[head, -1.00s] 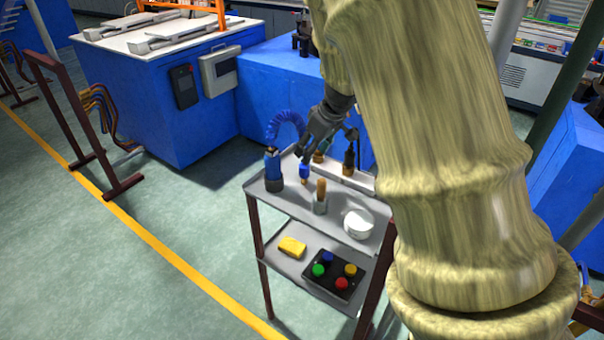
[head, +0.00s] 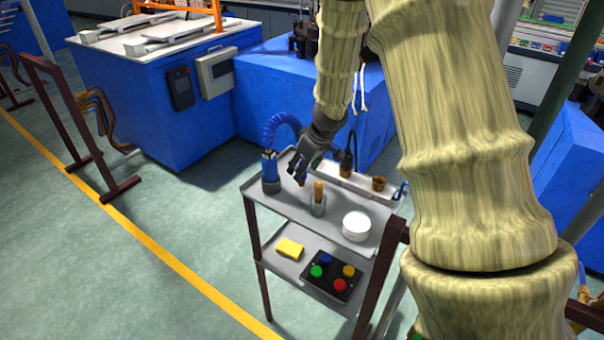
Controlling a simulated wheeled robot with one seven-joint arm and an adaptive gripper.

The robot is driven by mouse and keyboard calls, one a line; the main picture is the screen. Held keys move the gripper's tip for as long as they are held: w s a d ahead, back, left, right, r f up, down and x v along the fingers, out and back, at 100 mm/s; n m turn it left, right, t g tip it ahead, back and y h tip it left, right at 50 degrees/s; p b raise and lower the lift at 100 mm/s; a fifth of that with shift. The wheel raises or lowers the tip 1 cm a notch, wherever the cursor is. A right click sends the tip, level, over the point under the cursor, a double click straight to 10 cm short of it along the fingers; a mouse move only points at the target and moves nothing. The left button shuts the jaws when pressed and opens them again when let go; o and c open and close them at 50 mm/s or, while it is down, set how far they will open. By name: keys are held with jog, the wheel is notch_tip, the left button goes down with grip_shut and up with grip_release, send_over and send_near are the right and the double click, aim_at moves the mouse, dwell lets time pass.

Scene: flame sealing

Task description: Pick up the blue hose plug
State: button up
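My gripper (head: 299,172) is dark and points down over the rear left part of the trolley's top shelf. Its fingers are at the place of the small blue hose plug and cover most of it. Only a small brownish tip of the plug (head: 301,183) seems to show below the fingers. I cannot tell whether the fingers are closed on it or stand around it. A blue cylinder (head: 270,168) with a dark base stands upright to the left, with a coiled blue hose (head: 280,125) behind it.
A brush-like tool in a grey holder (head: 318,205) stands just in front of my gripper. A white round container (head: 356,226) is to the right. A pale block (head: 360,181) with brass fittings and a black plug lies behind. The lower shelf holds a yellow sponge (head: 289,249) and a button box (head: 332,275).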

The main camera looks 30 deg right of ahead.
jog(key=shift+x, duration=1.15)
jog(key=c, duration=1.2)
